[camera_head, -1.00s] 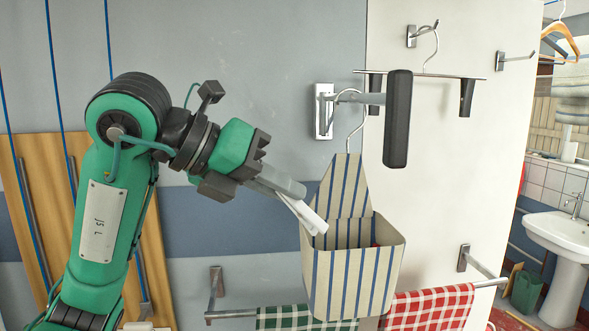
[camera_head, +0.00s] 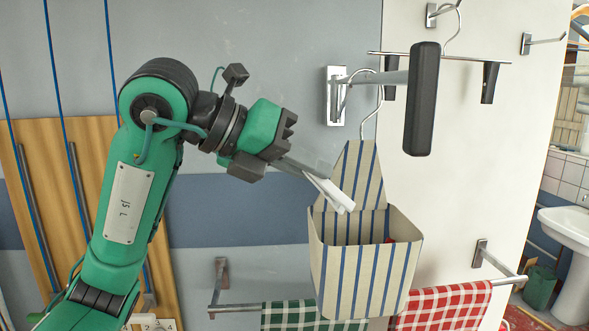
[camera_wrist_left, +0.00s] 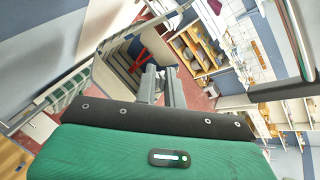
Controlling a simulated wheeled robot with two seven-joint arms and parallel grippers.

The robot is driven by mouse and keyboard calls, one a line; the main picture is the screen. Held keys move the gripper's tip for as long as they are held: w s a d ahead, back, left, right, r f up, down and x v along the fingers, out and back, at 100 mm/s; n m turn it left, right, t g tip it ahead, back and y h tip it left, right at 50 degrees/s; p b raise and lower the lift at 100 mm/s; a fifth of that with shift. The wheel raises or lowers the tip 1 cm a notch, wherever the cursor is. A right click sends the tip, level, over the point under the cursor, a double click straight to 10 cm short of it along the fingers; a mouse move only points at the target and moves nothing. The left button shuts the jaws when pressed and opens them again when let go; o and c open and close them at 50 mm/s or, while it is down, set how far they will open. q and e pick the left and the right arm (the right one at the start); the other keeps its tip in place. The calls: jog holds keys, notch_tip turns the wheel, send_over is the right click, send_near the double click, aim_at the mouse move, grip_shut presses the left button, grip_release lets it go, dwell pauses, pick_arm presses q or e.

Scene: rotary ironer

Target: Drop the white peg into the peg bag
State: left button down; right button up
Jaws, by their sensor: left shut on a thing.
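The white peg (camera_head: 334,193) is held at its end by my left gripper (camera_head: 318,175), which is shut on it. The peg slants down to the right, in front of the raised back panel of the peg bag and over its left part. The peg bag (camera_head: 362,265) is cream with blue stripes and hangs from a wire hook on a wall bracket, its mouth open upward. Something red shows inside. In the left wrist view my gripper fingers (camera_wrist_left: 162,86) point toward the striped bag (camera_wrist_left: 118,68); the peg is hard to make out there. My right gripper is not in view.
A wall bracket (camera_head: 372,78) with a black end piece (camera_head: 422,98) sticks out above the bag. Green (camera_head: 300,314) and red (camera_head: 443,305) checked cloths hang below. A hanger with black clips (camera_head: 450,55) is at upper right.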

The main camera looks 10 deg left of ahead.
pick_arm(q)
jog(key=w+d, duration=0.2)
jog(key=d, duration=0.1)
jog(key=w+d+f, duration=0.1)
jog(key=d, duration=0.1)
jog(key=shift+d+f+b, duration=0.1)
jog(key=shift+f+b, duration=0.25)
jog(key=shift+b, duration=0.35)
jog(key=shift+w, duration=0.1)
jog(key=c, duration=0.9)
grip_release()
jog(key=shift+a, duration=0.2)
jog(key=s+a, duration=0.1)
jog(key=a, duration=0.1)
jog(key=s+a+r+b, duration=0.1)
jog(key=a, duration=0.1)
jog(key=s+a, duration=0.2)
jog(key=shift+s+a+r+b, duration=0.1)
jog(key=shift+a+r+b, duration=0.15)
jog(key=shift+b, duration=0.05)
dwell(0.5)
